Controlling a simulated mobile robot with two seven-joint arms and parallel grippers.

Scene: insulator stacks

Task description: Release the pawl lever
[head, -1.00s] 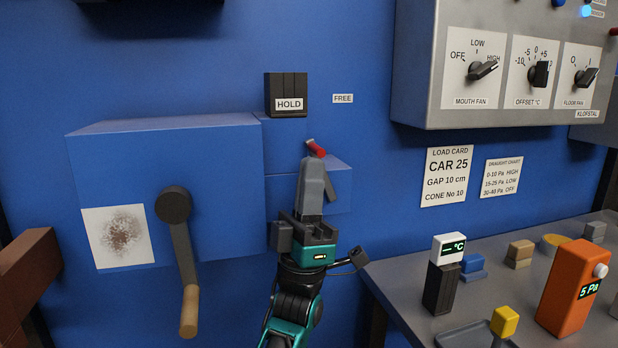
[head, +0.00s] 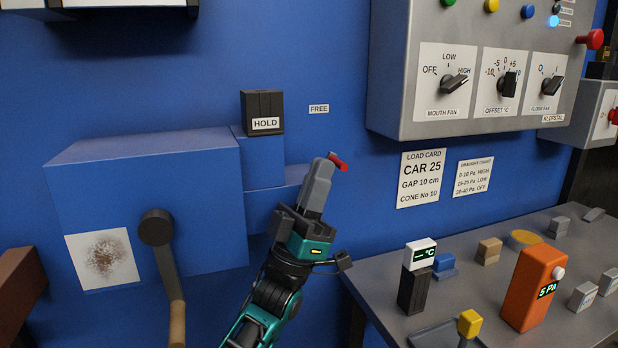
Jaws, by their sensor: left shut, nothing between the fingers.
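The pawl lever shows as a red tip (head: 338,161) in the head view, right of the blue housing, below the FREE label (head: 318,109) and to the right of the HOLD label (head: 265,123). My left gripper (head: 326,168) is shut with nothing between its fingers. Its fingertips are right at the red tip, which sticks out beyond them to the upper right. The lever's grey shaft is hidden behind the gripper. I cannot tell whether the fingers touch the lever. My right gripper is not in view.
A blue box (head: 150,180) with a crank (head: 165,255) stands left of my arm. A grey control panel (head: 480,125) hangs upper right. A grey bench (head: 385,285) at right holds an orange gauge (head: 530,290) and a small °C display (head: 420,255). Bare blue wall lies around the FREE label.

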